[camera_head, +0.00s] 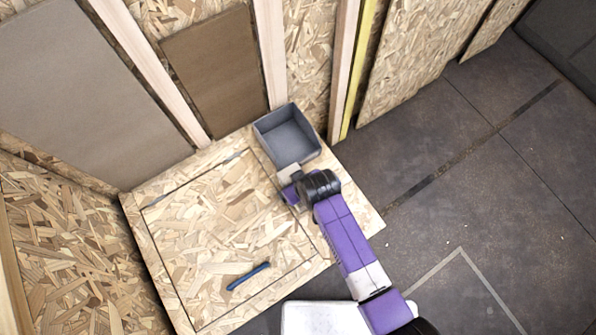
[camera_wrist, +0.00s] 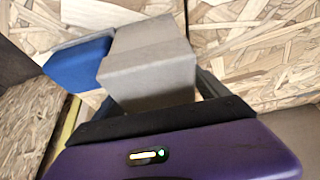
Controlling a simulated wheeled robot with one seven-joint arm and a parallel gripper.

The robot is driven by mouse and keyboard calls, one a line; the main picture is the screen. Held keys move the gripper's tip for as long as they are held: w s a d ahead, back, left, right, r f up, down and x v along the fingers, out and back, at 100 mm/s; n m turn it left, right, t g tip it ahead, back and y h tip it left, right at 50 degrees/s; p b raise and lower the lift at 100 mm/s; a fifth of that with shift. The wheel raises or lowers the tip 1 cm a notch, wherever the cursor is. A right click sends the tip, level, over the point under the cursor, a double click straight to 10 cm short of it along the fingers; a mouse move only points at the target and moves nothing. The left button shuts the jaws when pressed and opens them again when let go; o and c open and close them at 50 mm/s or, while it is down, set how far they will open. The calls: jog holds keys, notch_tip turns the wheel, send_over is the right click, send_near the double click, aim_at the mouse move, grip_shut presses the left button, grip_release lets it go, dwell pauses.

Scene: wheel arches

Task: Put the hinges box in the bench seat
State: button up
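The bench seat (camera_head: 165,285) is a chipboard top in the corner. A dark rectangular seam outlines its lid (camera_head: 215,215), which looks flush and closed. A blue bar (camera_head: 248,276), like a handle, lies on the lid near its front edge. My gripper (camera_head: 291,180) is over the right part of the bench, just in front of the grey bin. A plain grey-beige box (camera_wrist: 150,65), apparently the hinges box, sits between its fingers; its pale top shows in the head view (camera_head: 289,172). No label is readable. My arm hides part of the bench's right side.
An open grey bin (camera_head: 287,138), seemingly empty, stands on the bench's back right corner against the studs. A blue block-like object (camera_wrist: 78,66) shows beside the box in the wrist view. Chipboard walls close off the back and left. Dark floor (camera_head: 450,170) is free at right.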

jog(key=c, duration=1.8)
grip_shut()
jog(key=shift+r, duration=0.2)
